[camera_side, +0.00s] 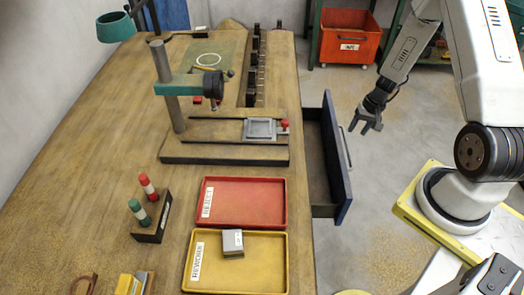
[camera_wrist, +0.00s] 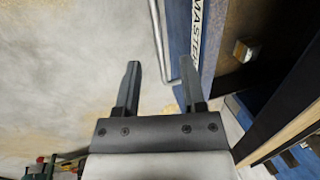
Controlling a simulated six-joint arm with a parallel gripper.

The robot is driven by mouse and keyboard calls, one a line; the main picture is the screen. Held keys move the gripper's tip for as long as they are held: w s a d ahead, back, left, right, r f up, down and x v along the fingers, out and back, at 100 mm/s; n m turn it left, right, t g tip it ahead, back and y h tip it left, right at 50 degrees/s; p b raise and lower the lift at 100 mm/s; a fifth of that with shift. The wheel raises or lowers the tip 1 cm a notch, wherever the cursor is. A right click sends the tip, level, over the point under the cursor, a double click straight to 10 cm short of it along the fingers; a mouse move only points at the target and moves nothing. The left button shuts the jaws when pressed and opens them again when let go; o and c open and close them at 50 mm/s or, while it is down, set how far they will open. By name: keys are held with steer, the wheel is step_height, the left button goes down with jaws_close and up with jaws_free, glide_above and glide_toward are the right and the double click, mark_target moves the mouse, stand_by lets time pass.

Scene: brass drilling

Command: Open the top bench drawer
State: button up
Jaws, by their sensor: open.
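The top bench drawer (camera_side: 322,160) stands pulled out from the right side of the bench in the side view, with its dark inside showing. Its blue front has a pale bar handle (camera_side: 345,147). In the wrist view the blue drawer front (camera_wrist: 209,45) carries a label reading "MASTER", and the handle (camera_wrist: 158,40) runs just beyond my fingertips. My gripper (camera_side: 370,126) is open and empty, a little to the right of the handle and apart from it in the side view. In the wrist view my gripper (camera_wrist: 160,75) shows both fingers spread. A small brownish block (camera_wrist: 245,50) lies inside the drawer.
On the bench are a drill stand (camera_side: 170,90) with a vise (camera_side: 262,129), a red tray (camera_side: 245,202), and a yellow tray (camera_side: 265,265) holding a grey block (camera_side: 232,243). An orange bin (camera_side: 349,36) stands behind.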

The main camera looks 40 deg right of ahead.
steer(key=shift+w+d+r+h, duration=0.25)
steer(key=shift+w+r+h, duration=0.1)
steer(key=shift+r+h, duration=0.15)
steer(key=shift+f, duration=0.2)
steer(key=shift+w+a+f, duration=0.15)
steer(key=shift+f, duration=1.1)
steer(key=shift+w+a+f, duration=0.2)
steer(key=shift+f, duration=1)
steer(key=shift+w+a+f, duration=0.15)
steer(key=shift+f, duration=1.1)
jaws_close()
